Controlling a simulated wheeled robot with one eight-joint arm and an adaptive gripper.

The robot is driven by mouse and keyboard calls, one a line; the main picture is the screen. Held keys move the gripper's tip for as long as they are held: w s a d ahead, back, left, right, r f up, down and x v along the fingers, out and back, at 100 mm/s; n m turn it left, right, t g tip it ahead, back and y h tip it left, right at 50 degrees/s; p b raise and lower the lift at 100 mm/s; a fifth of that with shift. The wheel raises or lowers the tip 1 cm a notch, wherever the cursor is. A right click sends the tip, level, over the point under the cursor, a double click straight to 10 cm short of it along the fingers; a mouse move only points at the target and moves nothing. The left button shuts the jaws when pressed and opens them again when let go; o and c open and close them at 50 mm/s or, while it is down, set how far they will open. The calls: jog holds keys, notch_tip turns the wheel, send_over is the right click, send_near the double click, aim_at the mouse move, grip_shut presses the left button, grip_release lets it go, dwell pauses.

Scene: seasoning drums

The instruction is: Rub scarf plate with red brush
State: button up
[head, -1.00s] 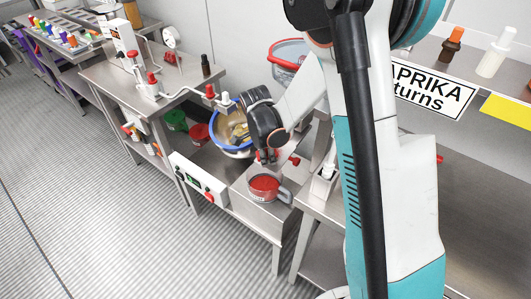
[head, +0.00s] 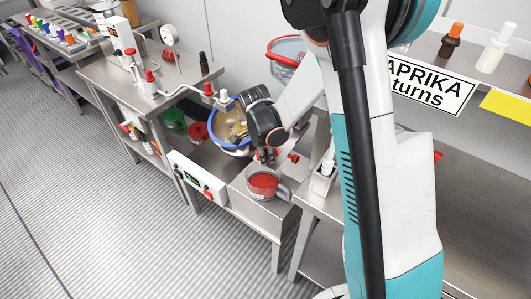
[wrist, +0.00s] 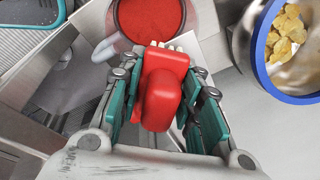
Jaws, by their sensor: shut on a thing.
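My gripper (wrist: 165,105) is shut on the red brush (wrist: 163,85), with teal finger pads on both sides of it. Pale bristle tips show at the brush's far end, beside a cup of red powder (wrist: 152,18). A pale metal plate (wrist: 208,48) lies below and right of the brush; I cannot tell whether it is the scarf plate or whether the bristles touch it. In the head view my gripper (head: 266,156) hangs just above the red powder cup (head: 263,184), and the brush is mostly hidden.
A blue-rimmed drum with yellow chips (wrist: 284,38) stands close on the right in the wrist view. In the head view a control box (head: 197,179) is at the bench front. Red (head: 196,131) and green (head: 174,119) containers sit behind. The floor (head: 120,230) is clear.

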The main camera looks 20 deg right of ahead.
aim_at(279, 144)
jog(key=shift+w+d+f+b, duration=0.1)
jog(key=shift+f+b, duration=0.5)
jog(key=shift+f, duration=0.15)
jog(key=shift+d, duration=0.1)
